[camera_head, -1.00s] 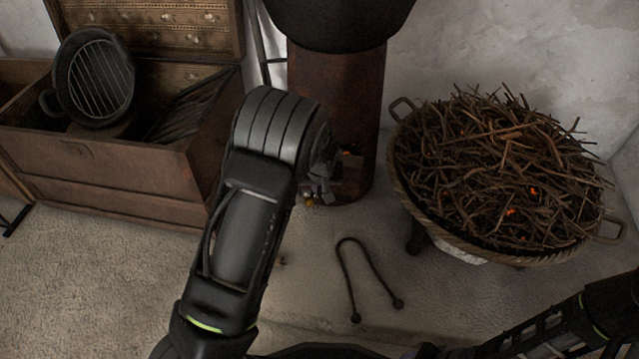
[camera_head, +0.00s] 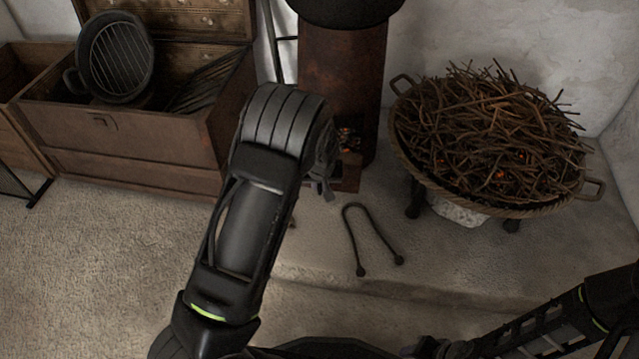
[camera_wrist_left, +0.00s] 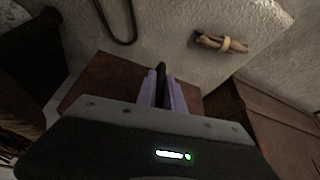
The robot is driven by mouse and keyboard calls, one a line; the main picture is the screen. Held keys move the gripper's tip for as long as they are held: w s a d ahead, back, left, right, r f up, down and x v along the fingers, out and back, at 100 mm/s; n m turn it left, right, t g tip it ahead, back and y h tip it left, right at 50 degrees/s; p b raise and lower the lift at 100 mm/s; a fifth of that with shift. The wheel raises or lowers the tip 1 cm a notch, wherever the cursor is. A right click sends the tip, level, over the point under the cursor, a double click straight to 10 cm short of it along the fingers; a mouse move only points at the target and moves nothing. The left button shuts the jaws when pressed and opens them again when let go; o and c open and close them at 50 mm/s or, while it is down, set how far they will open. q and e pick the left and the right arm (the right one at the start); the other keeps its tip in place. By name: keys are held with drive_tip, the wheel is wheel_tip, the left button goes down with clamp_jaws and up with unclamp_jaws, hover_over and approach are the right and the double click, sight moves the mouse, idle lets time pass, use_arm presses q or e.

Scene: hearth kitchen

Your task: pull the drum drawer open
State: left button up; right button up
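The drum (camera_head: 335,80) is a rusty upright cylinder at the back wall. Its drawer (camera_head: 347,182) sticks out at the foot, with glowing embers showing above it. My left gripper (camera_head: 323,183) is at the drawer's front, partly hidden behind my own wrist. In the left wrist view its two purple fingers (camera_wrist_left: 162,90) close on both sides of a dark upright handle (camera_wrist_left: 161,69). My right arm crosses the lower right corner; I cannot make out its gripper.
Tongs (camera_head: 351,236) lie on the stone floor in front. A basket of twigs with embers (camera_head: 490,150) stands on the right. A wooden chest (camera_head: 125,140) with a grill pan (camera_head: 116,57) stands on the left. A tied bundle (camera_wrist_left: 222,43) lies on the floor.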

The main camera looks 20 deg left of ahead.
use_arm(q)
drive_tip(key=o, duration=0.4)
drive_tip(key=shift+r, duration=0.1)
drive_tip(key=p+v, duration=0.3)
drive_tip(key=v, duration=0.4)
drive_tip(key=shift+s+r, duration=0.15)
drive_tip(key=shift+r, duration=0.15)
